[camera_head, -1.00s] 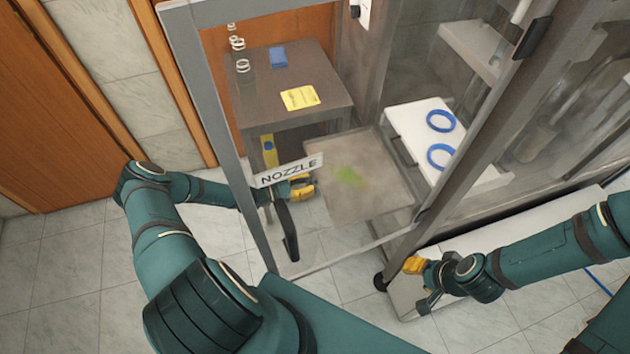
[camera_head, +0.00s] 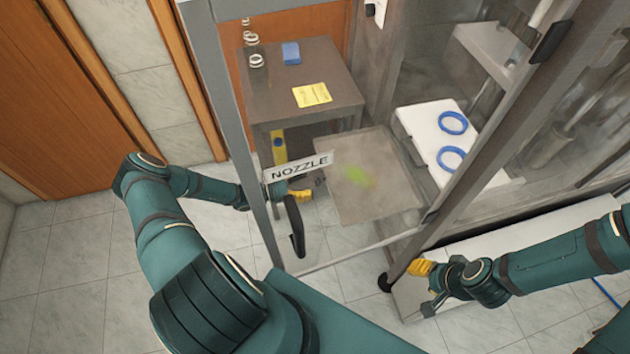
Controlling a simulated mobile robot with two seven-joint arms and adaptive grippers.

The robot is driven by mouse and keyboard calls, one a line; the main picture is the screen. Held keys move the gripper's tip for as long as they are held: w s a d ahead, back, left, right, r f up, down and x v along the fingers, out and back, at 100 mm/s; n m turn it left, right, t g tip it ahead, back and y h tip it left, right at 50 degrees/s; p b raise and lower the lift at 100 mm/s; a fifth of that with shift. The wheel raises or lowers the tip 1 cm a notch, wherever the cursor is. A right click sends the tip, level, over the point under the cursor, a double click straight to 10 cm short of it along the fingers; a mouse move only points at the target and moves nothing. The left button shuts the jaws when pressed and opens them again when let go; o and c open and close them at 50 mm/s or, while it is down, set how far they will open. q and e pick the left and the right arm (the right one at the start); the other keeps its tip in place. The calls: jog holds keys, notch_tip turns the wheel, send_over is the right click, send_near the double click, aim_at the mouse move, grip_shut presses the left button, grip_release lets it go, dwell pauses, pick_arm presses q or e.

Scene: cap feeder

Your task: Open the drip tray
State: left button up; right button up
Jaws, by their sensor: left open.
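The drip tray (camera_head: 375,205) is a flat grey-brown tray with a green smear, seen through the clear door (camera_head: 335,240). My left gripper (camera_head: 300,194) has yellow fingers and is open, close to the tray's left side, partly hidden behind the NOZZLE label (camera_head: 299,167) and the door. I cannot tell whether it touches the tray. My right gripper (camera_head: 425,280) is low at the right, by the machine's front corner; its jaw state is unclear.
The door's dark handle (camera_head: 295,226) hangs in front of my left gripper. A grey side table (camera_head: 330,120) holds a blue block (camera_head: 291,53), a yellow note (camera_head: 312,95) and clear rings. Two blue rings (camera_head: 453,123) lie on the white shelf. Tiled floor is free at left.

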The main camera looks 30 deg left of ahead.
pick_arm(q)
jog(key=v, duration=0.8)
jog(key=shift+s, duration=0.15)
jog(key=shift+a, duration=0.15)
